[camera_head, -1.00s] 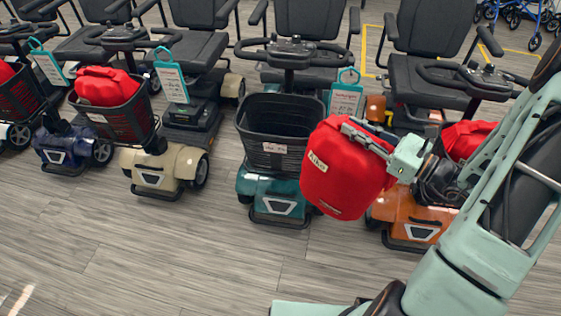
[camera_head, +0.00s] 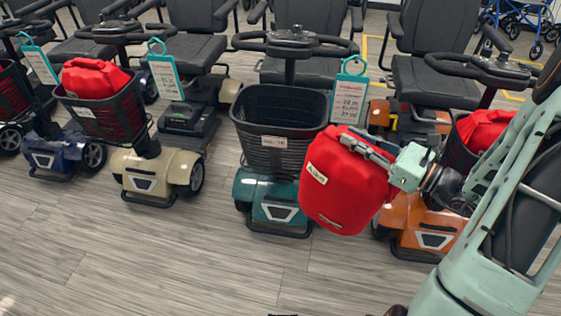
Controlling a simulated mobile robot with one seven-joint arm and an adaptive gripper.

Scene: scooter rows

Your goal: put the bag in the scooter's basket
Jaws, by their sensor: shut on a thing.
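My gripper (camera_head: 368,146) is shut on the top of a red bag (camera_head: 345,190) with a small white label. The bag hangs in front of the gap between the teal scooter (camera_head: 272,203) and the orange scooter (camera_head: 424,225). The teal scooter's black basket (camera_head: 278,140) looks empty and carries a white tag on its front. The bag appears just right of this basket and overlaps its right edge in the picture. I cannot tell whether they touch. The orange scooter's basket (camera_head: 459,152) holds a red bag (camera_head: 486,130) and is partly hidden by my arm.
The beige scooter (camera_head: 155,176) on the left has a red bag (camera_head: 95,78) in its basket. A blue scooter (camera_head: 62,150) stands farther left. Teal-framed price tags hang by the scooters, one (camera_head: 348,98) close behind the held bag. The grey floor in front is clear.

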